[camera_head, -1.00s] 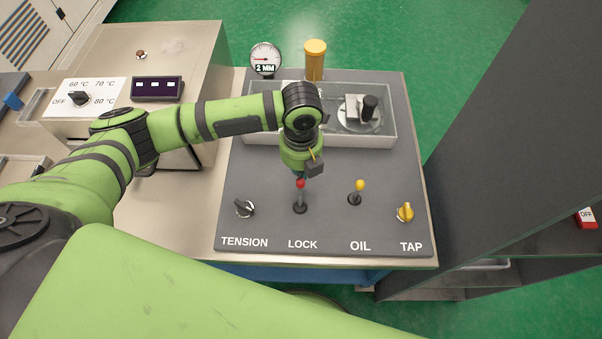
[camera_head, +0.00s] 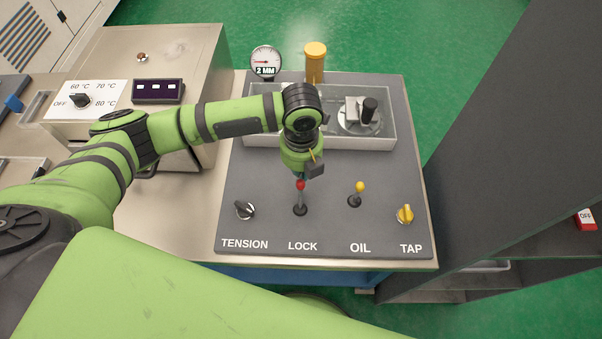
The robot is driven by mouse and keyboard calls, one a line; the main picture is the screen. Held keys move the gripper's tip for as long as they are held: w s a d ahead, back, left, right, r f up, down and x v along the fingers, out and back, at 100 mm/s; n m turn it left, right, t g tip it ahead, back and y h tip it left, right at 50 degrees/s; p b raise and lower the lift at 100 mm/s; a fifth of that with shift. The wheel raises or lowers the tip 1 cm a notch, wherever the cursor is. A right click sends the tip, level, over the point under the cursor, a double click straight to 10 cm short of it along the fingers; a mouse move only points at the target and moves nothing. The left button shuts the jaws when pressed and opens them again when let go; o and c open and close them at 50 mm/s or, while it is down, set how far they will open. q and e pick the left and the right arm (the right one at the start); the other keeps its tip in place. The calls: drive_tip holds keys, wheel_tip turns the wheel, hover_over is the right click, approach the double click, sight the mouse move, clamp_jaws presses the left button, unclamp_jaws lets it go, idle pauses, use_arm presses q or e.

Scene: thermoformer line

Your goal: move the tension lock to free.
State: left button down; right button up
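The lock lever, with a red knob (camera_head: 300,185) on a dark stem, stands on the grey panel (camera_head: 330,225) above the LOCK label. Its stem looks close to upright. My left gripper (camera_head: 301,176) hangs from above, just behind and over the red knob. The gripper's fingers are mostly hidden under the wrist, so I cannot tell if they are open or touch the knob. The black tension knob (camera_head: 244,210) sits to the left of the lever. My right gripper is not in view.
The yellow-tipped oil lever (camera_head: 359,188) and yellow tap knob (camera_head: 405,213) stand to the right. Behind are a clear-walled box (camera_head: 393,130), a gauge (camera_head: 265,61) reading 2 MM and a yellow cylinder (camera_head: 315,62). A dark cabinet (camera_head: 520,130) stands at the right.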

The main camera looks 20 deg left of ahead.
sight(301, 186)
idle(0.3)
use_arm(q)
drive_tip(key=shift+s+r+p, duration=0.15)
drive_tip(key=shift+s+p, duration=0.2)
drive_tip(key=shift+p, duration=0.05)
drive_tip(key=shift+s+d+r+p, duration=0.1)
drive_tip(key=shift+s+d+p, duration=0.15)
drive_tip(key=shift+s+p, duration=0.4)
drive_tip(key=shift+s+d+r+p, duration=0.2)
drive_tip(key=shift+s+p, duration=0.3)
drive_tip(key=shift+s, duration=0.3)
drive_tip(key=shift+s+d+r+p, duration=0.1)
drive_tip(key=shift+s+d+p, duration=0.15)
drive_tip(key=shift+s+p, duration=0.4)
drive_tip(key=shift+f, duration=0.1)
drive_tip(key=shift+w+a+f, duration=0.15)
drive_tip(key=shift+w+f, duration=0.1)
drive_tip(key=shift+w, duration=0.2)
drive_tip(key=w+a+r+p, duration=0.1)
drive_tip(key=w+r+p, duration=0.2)
drive_tip(key=r+p, duration=0.2)
drive_tip(key=shift+w+r, duration=0.2)
drive_tip(key=shift+r, duration=0.35)
idle(0.4)
